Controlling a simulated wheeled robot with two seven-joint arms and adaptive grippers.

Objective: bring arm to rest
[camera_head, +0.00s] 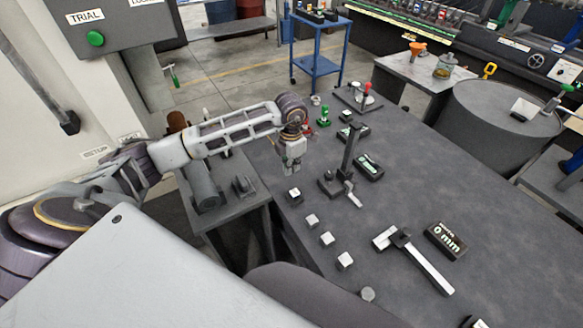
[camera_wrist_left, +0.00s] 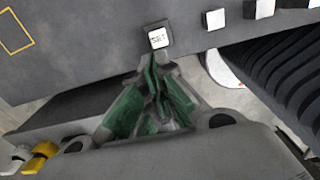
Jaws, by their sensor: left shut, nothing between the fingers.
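My left arm reaches in from the left in the head view. Its gripper (camera_head: 291,168) hangs over the left edge region of the dark grey table (camera_head: 420,180), pointing down. In the left wrist view the green-padded fingers of the left gripper (camera_wrist_left: 153,62) meet at the tips, with nothing between them. A small labelled block (camera_head: 294,195) stands on the table just below the gripper in the head view; it also shows just past the fingertips in the left wrist view (camera_wrist_left: 159,37). I cannot tell whether the fingers touch it. My right gripper is not in view.
Several small metal cubes (camera_head: 327,239) line the table's near left edge. A black stand (camera_head: 348,155), a caliper (camera_head: 415,259) and a display box (camera_head: 445,240) stand on the table. A blue cart (camera_head: 317,65) is behind. A grey barrel (camera_head: 500,120) stands at right.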

